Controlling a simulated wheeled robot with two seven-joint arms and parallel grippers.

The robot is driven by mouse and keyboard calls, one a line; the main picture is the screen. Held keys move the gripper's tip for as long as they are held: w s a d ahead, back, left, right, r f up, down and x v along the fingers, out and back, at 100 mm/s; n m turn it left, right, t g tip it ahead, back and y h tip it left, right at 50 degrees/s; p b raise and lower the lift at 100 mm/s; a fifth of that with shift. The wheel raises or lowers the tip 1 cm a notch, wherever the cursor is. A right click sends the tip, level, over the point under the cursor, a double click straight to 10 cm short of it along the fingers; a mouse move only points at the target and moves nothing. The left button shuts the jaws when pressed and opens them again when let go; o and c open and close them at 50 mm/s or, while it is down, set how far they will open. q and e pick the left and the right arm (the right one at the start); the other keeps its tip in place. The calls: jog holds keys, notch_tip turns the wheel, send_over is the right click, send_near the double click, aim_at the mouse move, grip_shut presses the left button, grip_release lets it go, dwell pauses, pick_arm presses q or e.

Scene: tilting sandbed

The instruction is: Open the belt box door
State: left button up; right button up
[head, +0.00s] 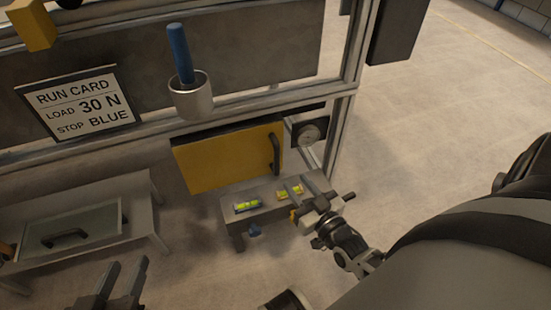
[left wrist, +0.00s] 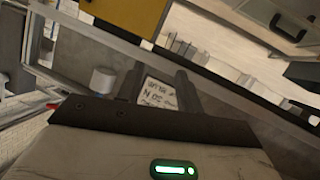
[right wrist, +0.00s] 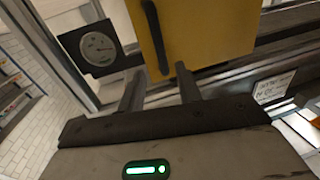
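The belt box door (head: 225,160) is a yellow panel on the frame in the head view, and looks closed. Its dark upright bar handle (head: 275,153) is near its right edge. In the right wrist view the yellow door (right wrist: 210,30) and its handle (right wrist: 155,32) fill the top. My right gripper (head: 300,177) is open and empty, below and right of the handle in the head view. In the right wrist view the handle's lower end appears between the fingertips, with no clear contact. My left gripper (head: 127,262) is open and empty at lower left, away from the door.
A round gauge (head: 309,133) sits just right of the door. A small grey stand (head: 262,192) with level vials is below it, close to my right gripper. A low table with a handled panel (head: 75,230) is at left. A cup (head: 190,96) with a blue-handled tool hangs above.

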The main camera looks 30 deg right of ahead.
aim_at(279, 161)
jog(key=w+b, duration=0.1)
jog(key=w, duration=0.4)
jog(key=w+b, duration=0.1)
jog(key=w, duration=0.4)
jog(key=shift+w+d+b, duration=0.2)
jog(key=shift+w+b, duration=0.05)
jog(key=shift+b, duration=0.05)
pick_arm(q)
jog(key=shift+w+d+r+n+t+h, duration=0.2)
jog(key=shift+d+r+n+t+h, duration=0.25)
jog(key=shift+h, duration=0.15)
jog(key=shift+r, duration=0.1)
pick_arm(e)
grip_shut()
